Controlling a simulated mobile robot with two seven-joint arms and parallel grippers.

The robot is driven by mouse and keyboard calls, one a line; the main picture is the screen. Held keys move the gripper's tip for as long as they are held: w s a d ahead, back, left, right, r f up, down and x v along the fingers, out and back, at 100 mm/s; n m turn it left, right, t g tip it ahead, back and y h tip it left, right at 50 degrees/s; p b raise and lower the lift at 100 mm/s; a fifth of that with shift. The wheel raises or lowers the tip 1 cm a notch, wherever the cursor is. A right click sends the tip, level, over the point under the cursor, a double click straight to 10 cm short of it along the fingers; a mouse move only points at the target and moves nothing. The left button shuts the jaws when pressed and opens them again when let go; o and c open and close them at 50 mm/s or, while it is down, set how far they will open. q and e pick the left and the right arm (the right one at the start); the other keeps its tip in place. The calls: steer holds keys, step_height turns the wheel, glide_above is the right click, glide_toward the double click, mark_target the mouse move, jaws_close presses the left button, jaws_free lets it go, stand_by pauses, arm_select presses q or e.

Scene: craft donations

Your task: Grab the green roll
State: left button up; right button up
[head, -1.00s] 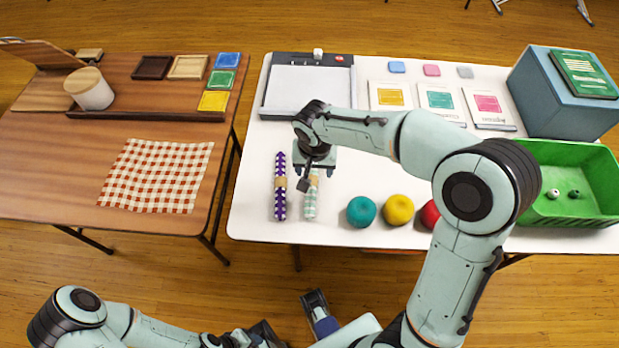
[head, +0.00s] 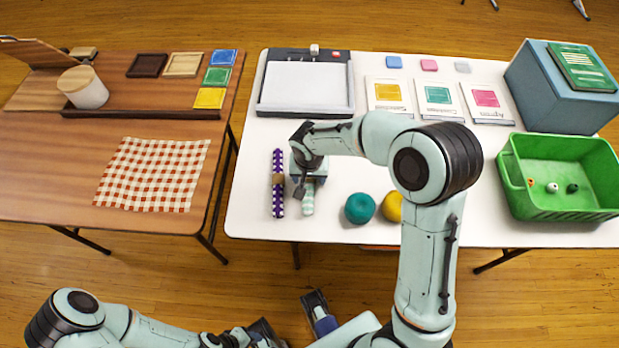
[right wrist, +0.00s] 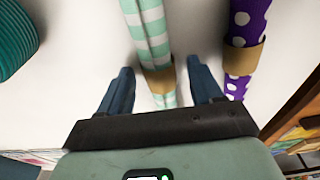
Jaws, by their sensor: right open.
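The green roll (head: 308,199), mint with white stripes and a brown band, lies on the white table, partly hidden under my right gripper in the head view. In the right wrist view the green roll (right wrist: 148,28) runs between the fingers of my open right gripper (right wrist: 162,88). One finger is on each side of it near the band, with gaps showing; whether the fingertips are down at its level is hard to tell. My left gripper (head: 264,334) is low at the bottom edge of the head view, its jaws unclear.
A purple dotted roll (head: 278,184) lies close beside the green one, and also shows in the right wrist view (right wrist: 246,25). A teal ball (head: 360,208) and a yellow ball (head: 392,207) sit to the right. A green bin (head: 560,205) stands at the right end.

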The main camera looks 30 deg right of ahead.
steer(key=c, duration=1.1)
